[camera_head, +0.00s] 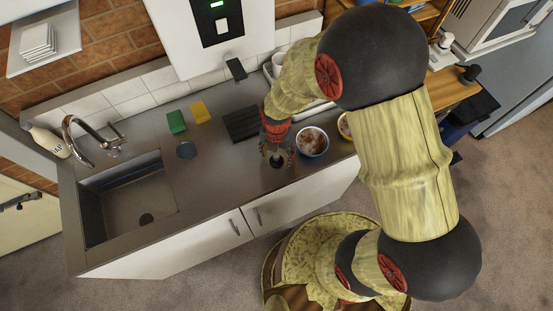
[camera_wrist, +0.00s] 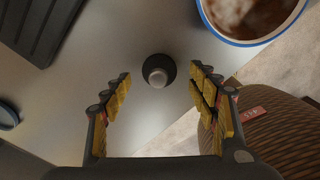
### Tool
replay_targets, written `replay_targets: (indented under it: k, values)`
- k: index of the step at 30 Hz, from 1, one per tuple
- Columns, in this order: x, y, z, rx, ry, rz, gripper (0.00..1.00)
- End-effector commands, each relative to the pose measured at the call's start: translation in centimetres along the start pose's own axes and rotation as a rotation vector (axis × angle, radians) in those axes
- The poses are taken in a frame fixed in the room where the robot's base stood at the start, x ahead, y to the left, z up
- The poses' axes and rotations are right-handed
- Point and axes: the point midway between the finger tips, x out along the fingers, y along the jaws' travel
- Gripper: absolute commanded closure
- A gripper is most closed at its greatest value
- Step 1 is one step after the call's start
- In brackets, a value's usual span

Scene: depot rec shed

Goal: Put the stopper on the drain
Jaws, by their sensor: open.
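The stopper (camera_wrist: 158,72), a small dark round piece with a grey knob on top, stands on the metal counter. In the wrist view it is between and a little beyond the fingertips of my gripper (camera_wrist: 157,90), with a gap on both sides. My gripper is open and empty. In the head view my gripper (camera_head: 276,152) points down over the counter, and the stopper (camera_head: 277,161) shows partly beneath it. The drain (camera_head: 146,219) is a dark round spot in the floor of the sink (camera_head: 120,195) at the left, uncovered.
A bowl (camera_head: 312,141) of brown food with a blue rim stands just right of my gripper. A dark ribbed mat (camera_head: 241,124), a dark blue disc (camera_head: 186,150), a green block (camera_head: 176,121) and a yellow block (camera_head: 201,111) lie left. The faucet (camera_head: 90,135) rises behind the sink.

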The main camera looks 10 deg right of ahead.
Motion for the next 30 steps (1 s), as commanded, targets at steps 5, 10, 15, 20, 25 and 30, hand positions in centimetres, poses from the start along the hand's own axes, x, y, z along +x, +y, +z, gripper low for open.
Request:
replay_targets:
  k: [5,10,15,20,25,30]
  values:
    - [1.8,0.0,0.1,0.001,0.0,0.0,0.41]
    - [2.0,0.1,0.1,0.002,-0.001,0.001,0.41]
    - [1.9,0.0,0.1,0.002,-0.001,0.001,0.45]
    - [1.9,0.0,0.1,0.002,-0.001,0.001,0.54]
    - [1.9,0.0,0.1,0.002,-0.001,0.001,0.64]
    - [1.9,0.0,0.1,0.002,-0.001,0.001,0.74]
